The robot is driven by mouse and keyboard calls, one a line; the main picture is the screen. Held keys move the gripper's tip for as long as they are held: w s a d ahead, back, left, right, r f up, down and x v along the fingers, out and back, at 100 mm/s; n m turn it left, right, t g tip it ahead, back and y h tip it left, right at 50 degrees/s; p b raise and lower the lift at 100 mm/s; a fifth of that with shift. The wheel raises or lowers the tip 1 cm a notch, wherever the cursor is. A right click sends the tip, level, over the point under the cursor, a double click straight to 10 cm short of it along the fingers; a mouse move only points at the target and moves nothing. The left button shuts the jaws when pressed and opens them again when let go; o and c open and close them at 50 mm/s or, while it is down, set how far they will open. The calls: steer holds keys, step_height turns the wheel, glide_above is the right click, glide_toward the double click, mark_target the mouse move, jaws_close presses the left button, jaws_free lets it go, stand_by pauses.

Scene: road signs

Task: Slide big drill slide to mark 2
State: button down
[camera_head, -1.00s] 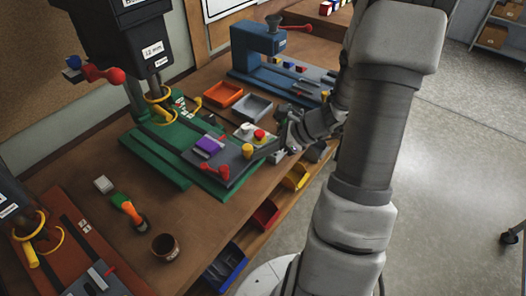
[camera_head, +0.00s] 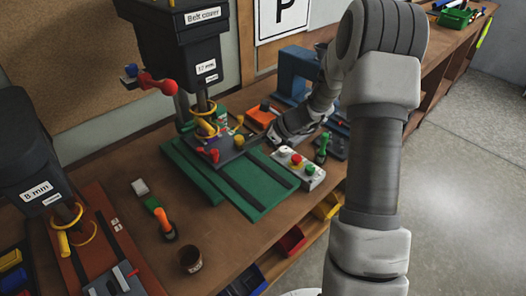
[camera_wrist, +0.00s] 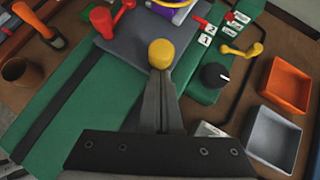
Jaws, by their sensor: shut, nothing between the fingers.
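The big drill's slide, a grey plate (camera_head: 228,158), sits on the green base (camera_head: 258,190) under the spindle with its yellow guard ring (camera_head: 204,128). It carries a red handle (camera_head: 214,155), a yellow knob (camera_wrist: 161,53) and a purple block (camera_wrist: 170,12), partly cut off in the wrist view. My gripper (camera_wrist: 161,78) is shut and empty, its tips at the yellow knob on the slide's near edge. Whether they touch it I cannot tell. White labels "1" (camera_wrist: 210,30) and "2" (camera_wrist: 205,40) stand beside the slide near a red pointer (camera_wrist: 200,20).
A control box (camera_head: 298,168) with coloured buttons stands right of the base. An orange tray (camera_wrist: 285,87) and a grey tray (camera_wrist: 272,140) lie beside the drill. A brown cup (camera_head: 190,259) and an orange-green tool (camera_head: 160,217) are at the left. The front of the green base is bare.

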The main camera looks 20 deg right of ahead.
steer(key=shift+w+a, duration=0.4)
steer(key=shift+w, duration=0.3)
steer(key=shift+r, duration=0.1)
